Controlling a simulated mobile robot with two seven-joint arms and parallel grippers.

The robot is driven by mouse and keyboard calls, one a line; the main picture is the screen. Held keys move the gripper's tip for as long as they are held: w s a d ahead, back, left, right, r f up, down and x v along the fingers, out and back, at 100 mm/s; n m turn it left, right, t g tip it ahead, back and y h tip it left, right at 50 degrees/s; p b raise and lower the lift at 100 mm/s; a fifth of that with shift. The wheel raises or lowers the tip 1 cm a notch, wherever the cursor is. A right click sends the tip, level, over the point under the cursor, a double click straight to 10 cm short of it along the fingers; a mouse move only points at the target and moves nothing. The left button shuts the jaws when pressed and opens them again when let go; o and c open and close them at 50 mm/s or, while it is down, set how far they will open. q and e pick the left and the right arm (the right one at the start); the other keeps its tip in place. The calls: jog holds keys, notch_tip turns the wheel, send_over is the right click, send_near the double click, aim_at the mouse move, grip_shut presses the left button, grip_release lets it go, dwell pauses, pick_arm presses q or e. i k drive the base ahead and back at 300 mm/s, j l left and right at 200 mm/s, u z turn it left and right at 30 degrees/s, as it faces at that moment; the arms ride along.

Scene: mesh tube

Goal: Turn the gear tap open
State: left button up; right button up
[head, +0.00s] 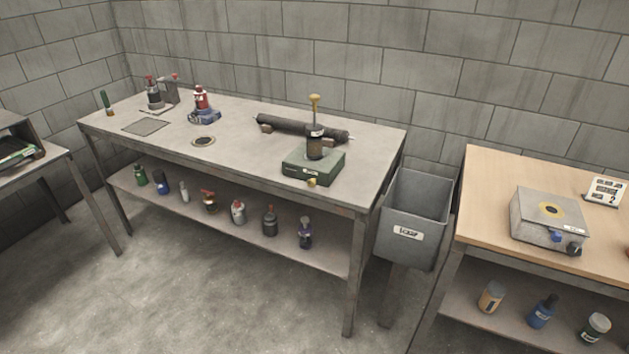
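I cannot tell for sure which part is the gear tap. A green box (313,164) stands at the right front of the grey bench (235,160). A dark cylinder with a rod and a yellow top (314,104) rises from it. A small brass-yellow knob (311,182) shows at its front edge. A blue-based device with a red and white upper part (203,101) stands at the back of the bench. Whether anything is open or closed is too small to tell. Neither of my grippers is in view.
A dark tube (290,125) lies on blocks at the bench's back. Several bottles (238,212) stand on the lower shelf. A grey scrap bin (413,215) fills the gap to the wooden table (490,190), which holds a grey box (546,222). Floor (190,300) in front is clear.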

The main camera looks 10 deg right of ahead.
aim_at(312, 183)
jog(key=z, duration=1.4)
jog(key=i+j+z, duration=0.1)
jog(key=j+z, duration=0.45)
jog(key=z, duration=0.25)
jog(key=j+z, duration=0.6)
jog(key=k+j+z, duration=0.25)
jog(key=j, duration=0.15)
jog(key=j+z, duration=0.2)
jog(key=j, duration=0.15)
